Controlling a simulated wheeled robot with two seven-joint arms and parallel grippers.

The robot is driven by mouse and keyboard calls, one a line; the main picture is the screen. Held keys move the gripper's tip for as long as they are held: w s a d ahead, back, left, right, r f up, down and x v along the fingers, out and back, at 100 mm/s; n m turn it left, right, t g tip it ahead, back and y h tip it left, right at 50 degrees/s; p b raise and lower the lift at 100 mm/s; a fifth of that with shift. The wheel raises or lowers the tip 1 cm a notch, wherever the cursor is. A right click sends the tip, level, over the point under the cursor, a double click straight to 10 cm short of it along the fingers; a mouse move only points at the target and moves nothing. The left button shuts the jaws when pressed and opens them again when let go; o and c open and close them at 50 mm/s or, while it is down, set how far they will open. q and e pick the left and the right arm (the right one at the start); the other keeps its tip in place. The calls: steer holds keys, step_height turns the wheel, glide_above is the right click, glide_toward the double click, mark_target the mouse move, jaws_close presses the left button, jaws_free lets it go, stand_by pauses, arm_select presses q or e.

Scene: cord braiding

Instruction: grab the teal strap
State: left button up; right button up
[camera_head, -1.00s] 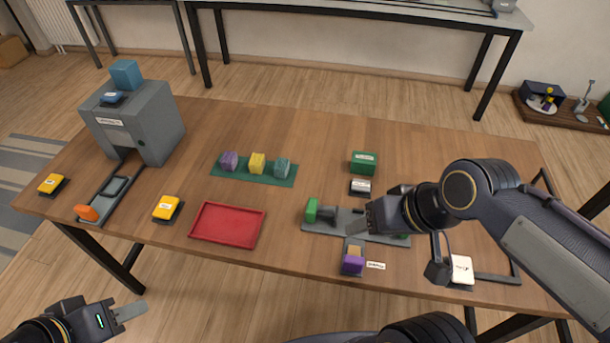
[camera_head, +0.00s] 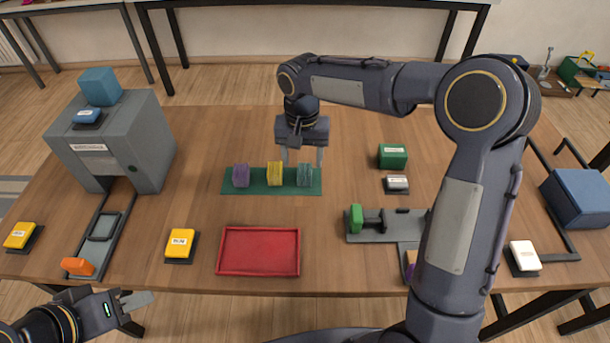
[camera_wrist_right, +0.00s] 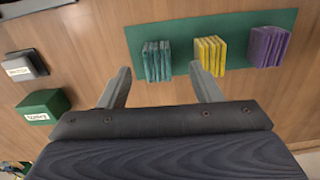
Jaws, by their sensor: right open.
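The teal strap (camera_head: 304,175) is a folded bundle at the right end of a green mat (camera_head: 262,188), beside a yellow bundle (camera_head: 275,174) and a purple bundle (camera_head: 241,175). My right gripper (camera_head: 302,157) is open and empty, pointing down just above the teal strap. In the right wrist view, the teal strap (camera_wrist_right: 157,61) lies ahead of the gap between the two fingers (camera_wrist_right: 161,86), and the right-hand finger points towards the yellow bundle (camera_wrist_right: 210,55). My left gripper (camera_head: 136,301) is low at the left, in front of the table edge, with nothing visible in it.
A red tray (camera_head: 258,252) lies in front of the mat. A grey machine (camera_head: 118,145) stands at the left. A green box (camera_head: 393,156) and a grey fixture with a green block (camera_head: 355,218) are at the right. My right arm covers part of the table's right side.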

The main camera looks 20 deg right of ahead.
mark_target(304, 172)
steer(key=f, duration=0.6)
steer(key=shift+w+d+f, duration=0.1)
steer(key=shift+d+f, duration=0.15)
steer(key=c, duration=1.1)
steer(key=shift+r, duration=0.1)
